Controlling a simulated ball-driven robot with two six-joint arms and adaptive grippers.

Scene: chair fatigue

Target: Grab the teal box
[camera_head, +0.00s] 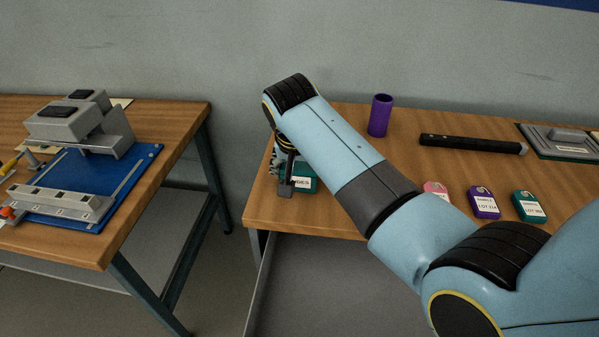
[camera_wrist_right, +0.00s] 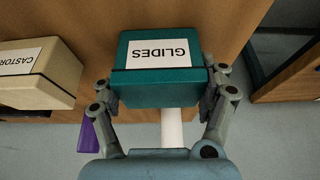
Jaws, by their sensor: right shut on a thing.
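The teal box (camera_head: 304,178) is at the left end of the right-hand table in the head view, mostly hidden behind my right gripper (camera_head: 285,178). In the right wrist view the teal box (camera_wrist_right: 160,88) has a white label reading "GLIDES". My right gripper (camera_wrist_right: 165,98) has one finger on each side of it and is shut on it. I cannot tell whether the box touches the table. My left gripper is not in view.
A cream box (camera_wrist_right: 42,72) labelled "CASTOR" is beside the teal box. Coloured tags (camera_head: 484,202) lie near the front edge. A left table (camera_head: 185,125) holds a blue-based fixture (camera_head: 140,165), across a gap.

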